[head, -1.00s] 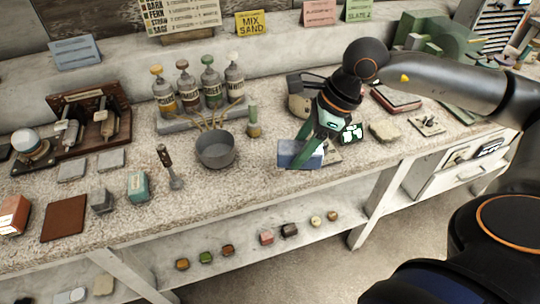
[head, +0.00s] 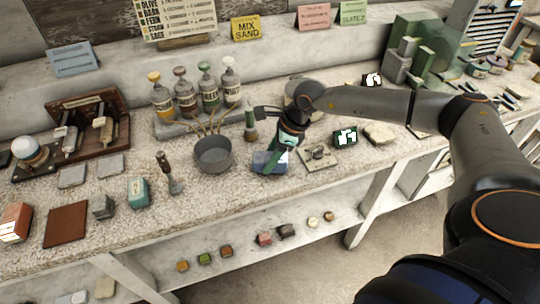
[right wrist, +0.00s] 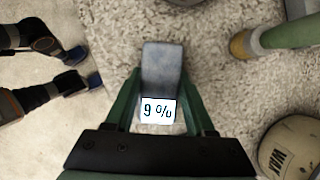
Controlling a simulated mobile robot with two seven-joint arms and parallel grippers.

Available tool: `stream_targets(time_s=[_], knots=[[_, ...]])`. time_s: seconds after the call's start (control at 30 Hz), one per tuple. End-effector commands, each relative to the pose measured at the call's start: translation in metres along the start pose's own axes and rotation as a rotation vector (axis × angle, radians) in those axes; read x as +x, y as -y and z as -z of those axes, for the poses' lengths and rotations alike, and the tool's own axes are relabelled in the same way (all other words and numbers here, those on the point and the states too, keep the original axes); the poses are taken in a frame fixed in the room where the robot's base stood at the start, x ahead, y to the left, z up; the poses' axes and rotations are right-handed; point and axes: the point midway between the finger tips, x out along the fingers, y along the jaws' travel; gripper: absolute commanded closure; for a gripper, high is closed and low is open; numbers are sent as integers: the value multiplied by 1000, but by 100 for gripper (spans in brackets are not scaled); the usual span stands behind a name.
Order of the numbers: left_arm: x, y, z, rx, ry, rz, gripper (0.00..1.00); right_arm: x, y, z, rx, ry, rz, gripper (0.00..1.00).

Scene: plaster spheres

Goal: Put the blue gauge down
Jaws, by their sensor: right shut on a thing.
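The blue gauge (head: 268,163) is in my right gripper (head: 279,153), at the front part of the speckled bench top (head: 235,196), right of the grey pot (head: 213,157). In the right wrist view the gauge (right wrist: 161,68) sits between the green fingers of the right gripper (right wrist: 160,98), its display reading 9 %. The fingers are shut on its sides. The gauge is at or just above the bench surface; I cannot tell whether it touches. My left gripper is not in view.
A green-handled tool (head: 250,124) stands behind the gauge, and a square plate with a knob (head: 318,156) lies to its right. A tub marked WAX (right wrist: 291,148) shows in the right wrist view.

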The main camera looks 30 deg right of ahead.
Motion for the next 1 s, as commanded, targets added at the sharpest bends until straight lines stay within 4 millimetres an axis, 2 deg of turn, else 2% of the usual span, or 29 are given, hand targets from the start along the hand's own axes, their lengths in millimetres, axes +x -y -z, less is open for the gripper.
stream_targets(time_s=[0.37, 0.4, 0.63, 0.87, 1.0], knots=[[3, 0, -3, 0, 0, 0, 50, 5, 0, 1, 0, 2, 0, 97], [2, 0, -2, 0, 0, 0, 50, 4, 0, 1, 0, 1, 0, 41], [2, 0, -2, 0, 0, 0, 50, 3, 0, 1, 0, 1, 0, 15], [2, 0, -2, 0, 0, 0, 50, 3, 0, 1, 0, 2, 0, 15], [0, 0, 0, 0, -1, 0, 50, -4, 0, 0, 1, 2, 2, 15]])
